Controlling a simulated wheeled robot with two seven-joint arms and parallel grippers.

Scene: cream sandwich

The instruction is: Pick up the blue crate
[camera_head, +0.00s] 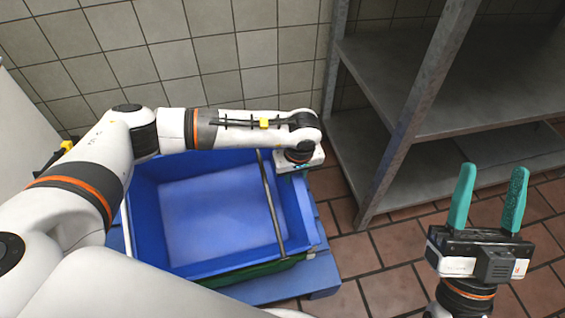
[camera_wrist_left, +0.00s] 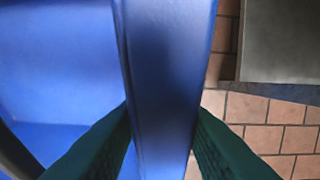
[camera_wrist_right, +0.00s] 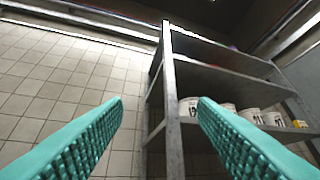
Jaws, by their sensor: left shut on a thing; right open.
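The blue crate (camera_head: 212,258) stands empty in the head view, on top of a green crate (camera_head: 262,271). A thin metal bar (camera_head: 271,205) runs across its right part. My left arm reaches over the crate's far side. My left gripper (camera_wrist_left: 163,125) is shut on the crate's right wall, one green finger on each side of it in the left wrist view. My right gripper (camera_head: 488,200) is open and empty, raised at the right, apart from the crate. Its two teal fingers (camera_wrist_right: 160,125) show wide apart in the right wrist view.
A blue base (camera_head: 322,277) lies under the crates on the red tiled floor (camera_head: 400,250). A grey metal shelf (camera_head: 400,150) stands close to the crate's right. White buckets (camera_wrist_right: 188,106) stand on a shelf in the right wrist view. A tiled wall (camera_head: 200,60) is behind.

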